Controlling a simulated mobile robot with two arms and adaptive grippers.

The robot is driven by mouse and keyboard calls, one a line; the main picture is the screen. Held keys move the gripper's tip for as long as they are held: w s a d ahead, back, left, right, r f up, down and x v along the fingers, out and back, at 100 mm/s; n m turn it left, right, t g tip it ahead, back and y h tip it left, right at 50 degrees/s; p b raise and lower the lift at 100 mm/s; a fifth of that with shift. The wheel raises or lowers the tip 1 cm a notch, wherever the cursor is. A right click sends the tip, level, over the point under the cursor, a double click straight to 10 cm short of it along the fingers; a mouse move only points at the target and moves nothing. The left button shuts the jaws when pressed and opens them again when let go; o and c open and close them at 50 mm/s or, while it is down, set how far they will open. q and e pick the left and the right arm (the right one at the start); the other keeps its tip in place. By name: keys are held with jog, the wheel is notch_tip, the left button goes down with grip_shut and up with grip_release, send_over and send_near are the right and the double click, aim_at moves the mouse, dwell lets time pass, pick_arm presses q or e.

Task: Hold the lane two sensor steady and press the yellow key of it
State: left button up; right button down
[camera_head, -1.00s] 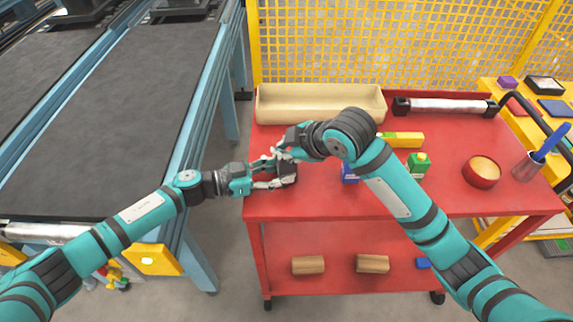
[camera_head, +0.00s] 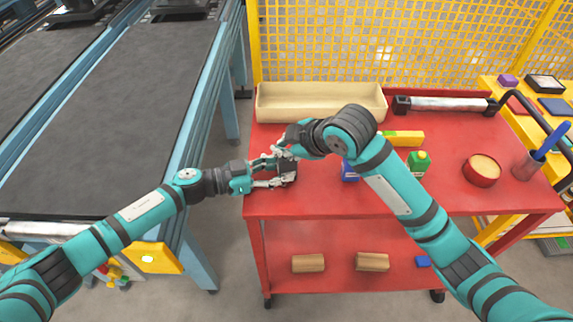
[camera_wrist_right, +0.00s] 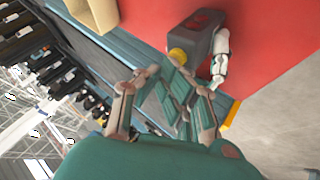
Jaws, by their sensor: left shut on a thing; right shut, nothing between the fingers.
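The dark grey sensor (camera_head: 289,168) is at the left side of the red cart top, held by my left gripper (camera_head: 276,173), which is shut on it from the left. In the right wrist view the sensor (camera_wrist_right: 205,36) shows with its round yellow key (camera_wrist_right: 178,55) at one end and a pale finger of the left gripper (camera_wrist_right: 221,57) along its side. My right gripper (camera_head: 282,149) is shut and empty, just behind the sensor. Its fingertips (camera_wrist_right: 164,67) are close to the yellow key; I cannot tell whether they touch it.
A beige tray (camera_head: 320,115) stands behind the grippers. A blue box (camera_head: 349,172), a yellow box (camera_head: 406,138), a green carton (camera_head: 419,162) and a red bowl (camera_head: 481,172) stand to the right. A dark conveyor (camera_head: 105,120) runs on the left. The cart's front middle is clear.

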jog(key=shift+r, duration=0.75)
jog(key=shift+r, duration=2.55)
pick_arm(q)
jog(key=o, duration=0.9)
jog(key=shift+a, duration=0.1)
